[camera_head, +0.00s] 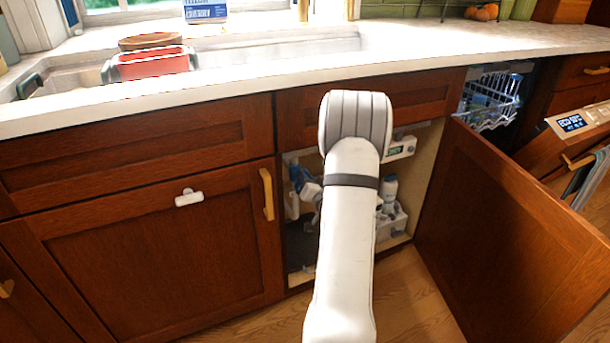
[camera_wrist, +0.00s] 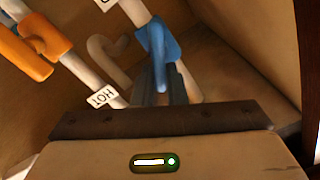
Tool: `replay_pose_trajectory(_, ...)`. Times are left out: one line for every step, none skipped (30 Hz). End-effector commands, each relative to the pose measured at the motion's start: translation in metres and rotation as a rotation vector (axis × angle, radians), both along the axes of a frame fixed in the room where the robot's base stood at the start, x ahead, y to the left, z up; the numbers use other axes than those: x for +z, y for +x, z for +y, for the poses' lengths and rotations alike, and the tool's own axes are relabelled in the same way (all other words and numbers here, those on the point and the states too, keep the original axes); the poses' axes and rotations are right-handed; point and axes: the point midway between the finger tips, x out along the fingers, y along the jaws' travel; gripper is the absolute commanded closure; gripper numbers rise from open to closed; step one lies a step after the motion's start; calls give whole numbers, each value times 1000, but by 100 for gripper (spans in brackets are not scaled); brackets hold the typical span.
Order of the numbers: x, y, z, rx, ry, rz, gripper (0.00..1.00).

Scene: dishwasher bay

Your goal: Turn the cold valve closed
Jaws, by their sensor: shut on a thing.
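The cold valve (camera_wrist: 164,42) has a blue body and lever on a white pipe in the wrist view. Its lever points down the picture, at a slant to the pipe. My gripper (camera_wrist: 164,84) is shut on this lever, with one dark finger on each side. An orange valve (camera_wrist: 38,40) is on another white pipe at the left, apart from my gripper. A HOT tag (camera_wrist: 103,96) hangs low on that pipe. In the head view my arm reaches into the open cabinet and hides most of the valves and my gripper.
A curved pale pipe (camera_wrist: 105,55) lies between the valves. The open cabinet door (camera_head: 505,225) stands to the right of my arm. A white caddy with bottles (camera_head: 392,220) is inside the cabinet. The dishwasher (camera_head: 580,125) is open at far right.

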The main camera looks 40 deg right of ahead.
Motion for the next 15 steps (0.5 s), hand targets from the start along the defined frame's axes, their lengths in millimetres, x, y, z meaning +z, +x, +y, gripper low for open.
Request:
replay_pose_trajectory(-2,-1,1,2,47,-2,100)
replay_pose_trajectory(-2,-1,0,2,75,-9,100)
replay_pose_trajectory(-3,-1,0,2,112,-17,100)
replay_pose_trajectory(-3,-1,-1,2,139,-24,100)
replay_pose_trajectory(-3,-1,-1,2,167,-31,100)
replay_pose_trajectory(-4,-2,-1,2,204,-40,100)
replay_pose_trajectory(-4,-2,-2,2,233,-47,100)
replay_pose_trajectory(-5,-2,-2,1,260,-53,100)
replay_pose_trajectory(-5,-2,-2,2,297,-61,100)
replay_pose_trajectory(-6,-2,-3,1,324,-67,100)
replay_pose_trajectory(-6,-2,-3,1,352,-73,100)
replay_pose_trajectory(-6,-2,-4,1,390,-82,100)
replay_pose_trajectory(-7,-2,-4,1,417,-89,100)
replay_pose_trajectory(-7,-2,-4,1,445,-96,100)
replay_pose_trajectory(-8,-2,-4,1,481,-105,100)
